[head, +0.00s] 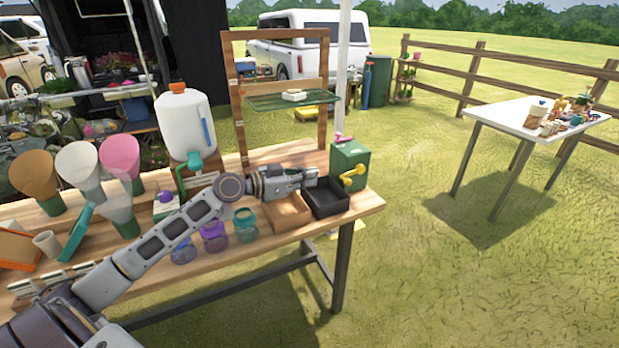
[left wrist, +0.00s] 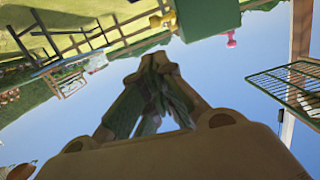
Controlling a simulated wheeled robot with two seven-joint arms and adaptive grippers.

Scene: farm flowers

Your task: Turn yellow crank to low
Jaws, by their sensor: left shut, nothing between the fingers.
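The yellow crank (head: 353,174) sticks out from the right part of the green box (head: 345,154), which stands at the right end of the wooden table. A pink knob (head: 342,137) is on top of the box. My left gripper (head: 312,176) is shut and empty, just left of the box, above the black tray. In the left wrist view my shut left fingers (left wrist: 157,70) point toward the top. The yellow crank (left wrist: 162,19) and green box (left wrist: 208,14) show at the top there, apart from the fingers. My right gripper is not in view.
A black tray (head: 326,207) and a brown tray (head: 289,222) stand below my left gripper. Lidded jars (head: 214,237) and a large white jug (head: 190,125) are to the left. A wooden frame (head: 229,97) rises behind.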

